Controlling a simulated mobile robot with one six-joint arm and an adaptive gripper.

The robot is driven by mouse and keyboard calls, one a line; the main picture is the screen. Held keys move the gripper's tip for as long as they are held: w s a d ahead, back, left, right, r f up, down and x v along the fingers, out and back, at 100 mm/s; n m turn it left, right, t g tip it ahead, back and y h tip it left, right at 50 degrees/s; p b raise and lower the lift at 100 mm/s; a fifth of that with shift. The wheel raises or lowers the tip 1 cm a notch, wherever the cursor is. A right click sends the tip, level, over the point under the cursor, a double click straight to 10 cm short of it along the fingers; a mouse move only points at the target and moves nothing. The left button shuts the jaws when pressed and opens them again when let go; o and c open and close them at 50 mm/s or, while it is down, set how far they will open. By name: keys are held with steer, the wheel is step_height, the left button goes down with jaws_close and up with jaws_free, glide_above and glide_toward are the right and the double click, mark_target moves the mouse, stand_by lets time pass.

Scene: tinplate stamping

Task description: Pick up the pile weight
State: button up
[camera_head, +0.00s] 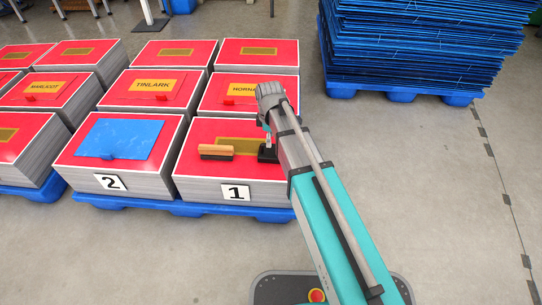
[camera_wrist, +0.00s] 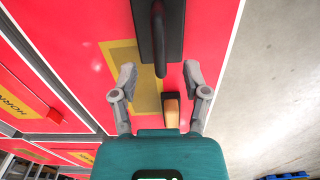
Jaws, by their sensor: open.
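The pile weight looks to be the black block with an upright handle (camera_head: 267,154) on the red top of stack 1, partly hidden by my arm in the head view. In the wrist view, the black weight (camera_wrist: 174,28) and its bar handle lie at the top, past my fingertips and cut off by the picture edge. My gripper (camera_wrist: 161,78) is open and empty above the red sheet, its two fingers spread. In the head view the fingers are hard to make out beside my arm.
A wooden-backed brush (camera_head: 216,152) lies left of the weight; its wooden part also shows between my fingers (camera_wrist: 172,110). More red stacks stand behind. A blue pile (camera_head: 420,45) stands back right. The floor right of stack 1 is clear.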

mark_target(270, 151)
steer(key=shift+d+f+b, duration=0.1)
steer(key=shift+f+b, duration=1.65)
steer(key=shift+f, duration=0.3)
jaws_close()
